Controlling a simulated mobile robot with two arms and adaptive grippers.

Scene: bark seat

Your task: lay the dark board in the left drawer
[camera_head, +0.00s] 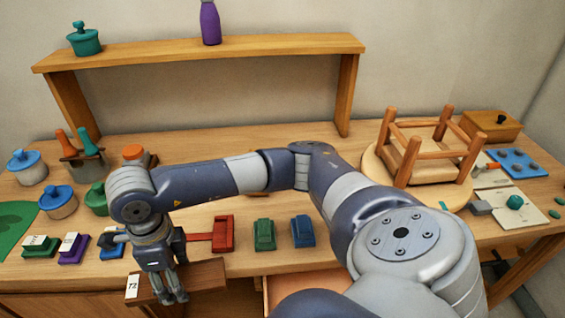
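A dark brown board (207,276) with a white tag at its left end lies level across the table's front edge at the lower left. The one gripper in view, my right gripper (173,297), points down at the middle of this board. Its fingers are close together and overlap the board's front side. I cannot tell whether they grip it or whether the board rests on anything. A light wooden drawer part (264,290) shows below the table edge, mostly hidden by my arm. Which drawer it is cannot be told. My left gripper is not in view.
Green (264,234), blue (303,231) and red (223,233) blocks stand near the front edge. More blocks and lidded pots (58,202) are at the left. An upturned stool (428,150) occupies the right. A raised shelf (205,50) spans the back.

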